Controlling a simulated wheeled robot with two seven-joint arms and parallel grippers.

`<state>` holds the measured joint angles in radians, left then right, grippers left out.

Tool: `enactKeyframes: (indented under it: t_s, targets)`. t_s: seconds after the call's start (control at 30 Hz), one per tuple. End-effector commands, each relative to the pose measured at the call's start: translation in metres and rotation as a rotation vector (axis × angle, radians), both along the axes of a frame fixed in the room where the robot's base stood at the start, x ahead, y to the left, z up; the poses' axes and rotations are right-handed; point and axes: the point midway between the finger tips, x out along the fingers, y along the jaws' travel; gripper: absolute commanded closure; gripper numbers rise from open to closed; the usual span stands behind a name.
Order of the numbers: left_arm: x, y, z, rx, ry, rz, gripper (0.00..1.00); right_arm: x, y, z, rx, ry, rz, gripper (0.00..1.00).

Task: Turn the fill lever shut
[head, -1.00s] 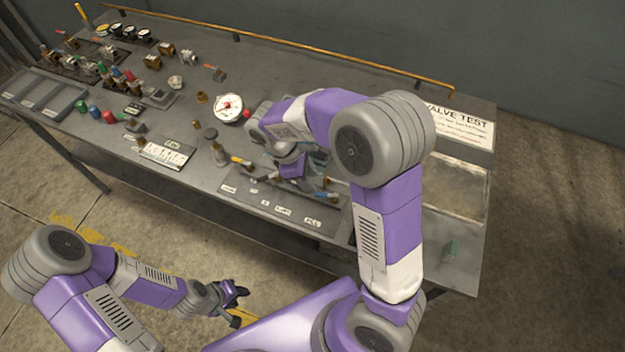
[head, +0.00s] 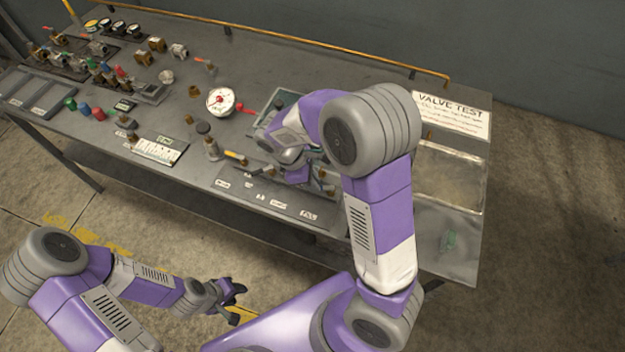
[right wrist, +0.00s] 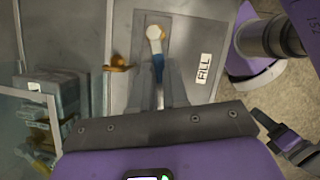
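The fill lever has a blue grip (right wrist: 158,66) and a pale upper end at a brass pivot (right wrist: 155,33). It sits on a grey panel beside a white FILL label (right wrist: 203,68), which also shows in the head view (head: 308,215). My right gripper (right wrist: 159,82) is over the panel, with one finger on each side of the lever's grip. The fingers look apart; I see no clear contact.
A brass fitting (right wrist: 118,62) and a clear-sided box of parts (right wrist: 45,115) lie left of the lever in the wrist view. A white gauge (head: 221,102), a yellow-handled lever (head: 235,156) and several valves stand on the bench. A VALVE TEST sign (head: 450,113) is at the right.

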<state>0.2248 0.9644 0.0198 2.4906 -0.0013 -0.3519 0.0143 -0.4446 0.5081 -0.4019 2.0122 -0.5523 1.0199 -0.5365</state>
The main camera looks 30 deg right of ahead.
Motion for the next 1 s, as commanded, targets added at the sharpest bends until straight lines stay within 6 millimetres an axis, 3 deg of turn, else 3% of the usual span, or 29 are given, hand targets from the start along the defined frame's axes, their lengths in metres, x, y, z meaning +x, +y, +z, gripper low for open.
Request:
enactKeyframes:
  t_s: [0.17,0.5,0.83,0.87,1.0]
  targets:
    - [0.000,0.000,0.002,0.000,0.000,0.000,0.60,0.001,-0.001,0.001,0.000,0.000,-0.013,1.00]
    - [0.000,0.000,0.029,0.000,0.000,0.000,0.60,0.012,-0.010,0.002,0.000,0.002,-0.299,1.00]
    - [0.000,0.000,0.028,0.000,0.000,0.000,0.60,0.013,-0.011,0.000,-0.001,-0.001,-0.330,1.00]
    - [0.000,0.000,0.028,0.000,0.000,0.000,0.60,0.013,-0.011,0.000,-0.001,-0.001,-0.330,0.83]
    - [0.000,0.000,0.028,0.000,0.000,0.000,0.60,0.013,-0.011,0.000,-0.001,-0.001,-0.328,0.61]
